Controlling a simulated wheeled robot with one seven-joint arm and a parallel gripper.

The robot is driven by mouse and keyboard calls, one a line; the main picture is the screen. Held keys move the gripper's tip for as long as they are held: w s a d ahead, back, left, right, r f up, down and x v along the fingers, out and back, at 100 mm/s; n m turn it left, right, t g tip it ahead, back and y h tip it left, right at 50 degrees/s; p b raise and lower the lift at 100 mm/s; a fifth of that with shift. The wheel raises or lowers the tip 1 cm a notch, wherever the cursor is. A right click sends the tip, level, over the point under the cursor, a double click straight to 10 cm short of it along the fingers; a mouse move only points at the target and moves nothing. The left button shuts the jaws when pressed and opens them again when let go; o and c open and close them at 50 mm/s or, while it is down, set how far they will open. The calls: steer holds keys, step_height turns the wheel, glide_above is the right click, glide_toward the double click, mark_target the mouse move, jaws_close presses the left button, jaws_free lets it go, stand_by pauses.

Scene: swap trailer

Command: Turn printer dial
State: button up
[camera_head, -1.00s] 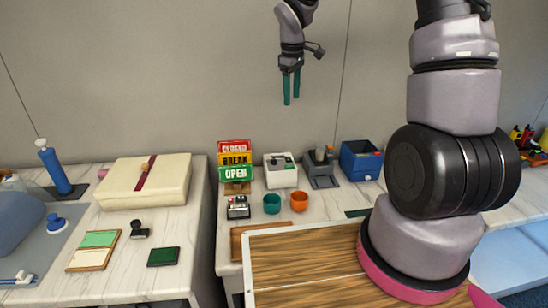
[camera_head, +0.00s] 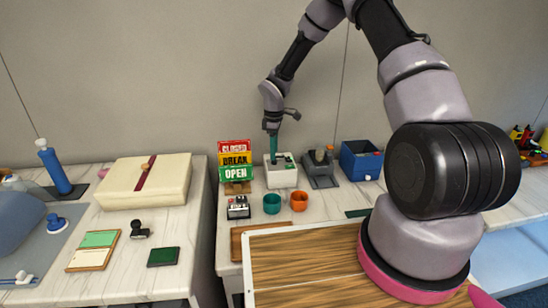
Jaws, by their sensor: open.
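My gripper (camera_head: 273,158) points straight down with its green fingers at the top of a small white box-shaped device (camera_head: 281,179) on the back counter. The fingers overlap in this view, and the gap between them is hard to see. The device has a dark and green part on its top, partly hidden by the fingers. It may be the printer; no dial can be made out at this size. I cannot tell whether the fingertips touch the device. A small black-and-white device (camera_head: 238,208) stands in front and to the left.
A stack of CLOSED, BREAK and OPEN signs (camera_head: 235,164) stands close left of the white device. A grey device (camera_head: 320,168) and a blue bin (camera_head: 361,160) are to its right. A teal cup (camera_head: 272,204) and an orange cup (camera_head: 299,201) stand in front.

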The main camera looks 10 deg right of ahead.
mark_target(274, 162)
steer(key=shift+f, duration=1.6)
steer(key=shift+c, duration=0.3)
jaws_close()
